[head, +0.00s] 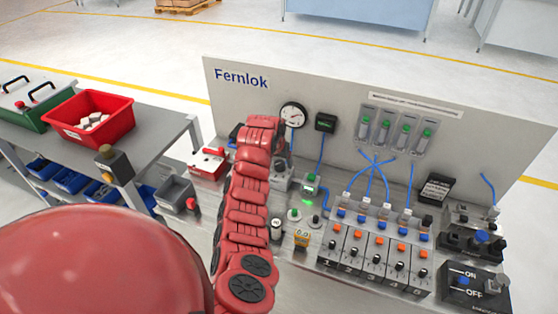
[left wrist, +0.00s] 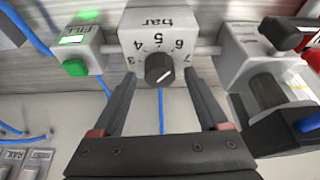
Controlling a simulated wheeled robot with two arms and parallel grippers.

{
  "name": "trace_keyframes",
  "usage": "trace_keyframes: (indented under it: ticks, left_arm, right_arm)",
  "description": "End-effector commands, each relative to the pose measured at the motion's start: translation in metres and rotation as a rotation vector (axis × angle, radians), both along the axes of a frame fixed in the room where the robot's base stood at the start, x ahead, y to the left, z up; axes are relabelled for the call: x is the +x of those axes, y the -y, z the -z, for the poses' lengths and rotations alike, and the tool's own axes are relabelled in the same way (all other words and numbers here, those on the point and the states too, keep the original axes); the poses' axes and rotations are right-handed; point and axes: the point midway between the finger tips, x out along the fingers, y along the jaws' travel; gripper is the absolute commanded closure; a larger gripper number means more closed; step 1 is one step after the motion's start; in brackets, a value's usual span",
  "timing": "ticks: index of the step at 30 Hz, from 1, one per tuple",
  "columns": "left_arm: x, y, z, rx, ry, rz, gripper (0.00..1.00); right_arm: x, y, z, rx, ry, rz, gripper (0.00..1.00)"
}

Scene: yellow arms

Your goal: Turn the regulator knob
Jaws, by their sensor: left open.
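The regulator is a pale block marked "bar" with a scale from 3 to 7, and the regulator knob (left wrist: 159,69) is black and round with a short slanted white mark. I cannot tell exactly which number the mark meets. My left gripper (left wrist: 161,66) is open, with one dark finger on each side of the knob and a visible gap to it on both sides. In the head view the regulator (head: 282,178) shows only partly behind my red left arm, and that arm hides most of the gripper and the knob. My right gripper is not in view.
A green-button FILL box (left wrist: 79,48) stands left of the regulator, and a grey unit with a red part (left wrist: 266,60) stands right. A gauge (head: 293,116) is on the back panel (head: 235,98). Valve modules (head: 372,250) fill the bench's right. A side table holds a red bin (head: 88,117).

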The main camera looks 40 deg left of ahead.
Motion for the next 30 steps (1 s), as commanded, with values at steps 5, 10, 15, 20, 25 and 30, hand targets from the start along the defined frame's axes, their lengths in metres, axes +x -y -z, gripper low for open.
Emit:
trace_keyframes:
  ticks: [5,10,15,20,25,30]
  left_arm:
    - [0.0,0.0,0.0,0.0,0.0,0.0,0.23]
    - [0.0,0.0,0.0,0.0,-0.001,0.0,0.47]
    - [0.0,0.0,0.0,0.0,-0.001,0.0,0.78]
    - [0.0,0.0,0.0,0.0,-0.001,0.0,1.0]
    - [0.0,0.001,0.004,0.001,-0.003,-0.051,1.0]
    - [0.0,0.001,0.002,-0.001,-0.004,-0.138,1.0]
  right_arm:
    - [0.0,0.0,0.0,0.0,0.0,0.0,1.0]
    - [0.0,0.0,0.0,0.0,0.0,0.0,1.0]
    - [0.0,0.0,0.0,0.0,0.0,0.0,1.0]
    - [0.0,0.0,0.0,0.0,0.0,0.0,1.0]
    - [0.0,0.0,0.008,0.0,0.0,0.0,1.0]
    - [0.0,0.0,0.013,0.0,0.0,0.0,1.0]
